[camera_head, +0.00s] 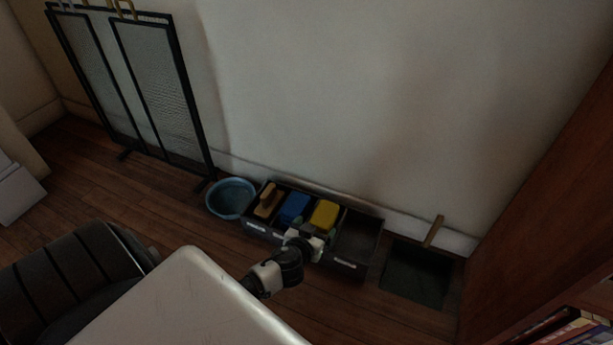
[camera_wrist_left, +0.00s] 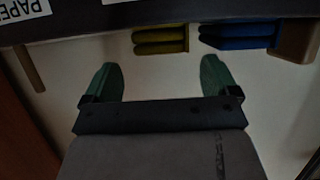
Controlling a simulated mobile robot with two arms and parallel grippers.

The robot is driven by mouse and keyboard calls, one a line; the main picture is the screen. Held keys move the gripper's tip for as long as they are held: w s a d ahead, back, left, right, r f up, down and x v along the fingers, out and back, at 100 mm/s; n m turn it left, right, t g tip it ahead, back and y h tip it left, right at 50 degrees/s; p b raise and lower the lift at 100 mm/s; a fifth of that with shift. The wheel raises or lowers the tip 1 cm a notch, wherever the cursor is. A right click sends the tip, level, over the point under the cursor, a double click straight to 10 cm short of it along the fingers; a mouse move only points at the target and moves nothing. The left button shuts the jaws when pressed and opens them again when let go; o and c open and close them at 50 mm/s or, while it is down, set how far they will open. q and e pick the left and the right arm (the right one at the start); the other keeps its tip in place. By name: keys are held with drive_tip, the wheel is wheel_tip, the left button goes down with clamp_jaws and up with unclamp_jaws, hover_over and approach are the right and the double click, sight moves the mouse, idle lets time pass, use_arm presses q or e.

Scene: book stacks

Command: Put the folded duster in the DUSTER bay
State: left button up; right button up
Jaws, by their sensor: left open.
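A yellow folded cloth (camera_head: 325,214) and a blue folded cloth (camera_head: 294,208) sit side by side in a dark divided tray (camera_head: 347,267) on the floor by the wall. Which one is the duster I cannot tell for sure. The wrist view shows the yellow cloth (camera_wrist_left: 160,40) and the blue cloth (camera_wrist_left: 238,37), both in folded layers. My left gripper (camera_head: 303,236) is at the tray's front, close to the yellow cloth. Its green fingers (camera_wrist_left: 159,76) are spread with nothing between them. The tray's right compartment looks empty. My right gripper is out of view.
A wooden brush (camera_head: 267,200) lies in the tray's left compartment. A blue basin (camera_head: 230,198) stands left of the tray; a dark dustpan-like thing (camera_head: 415,275) lies right. A wrist-view label (camera_wrist_left: 22,8) reads "PAPER".

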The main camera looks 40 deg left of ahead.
use_arm(q)
drive_tip(key=p+v, duration=0.1)
drive_tip(key=v, duration=0.5)
drive_tip(key=shift+s, duration=0.25)
drive_tip(key=shift+d+r, duration=0.1)
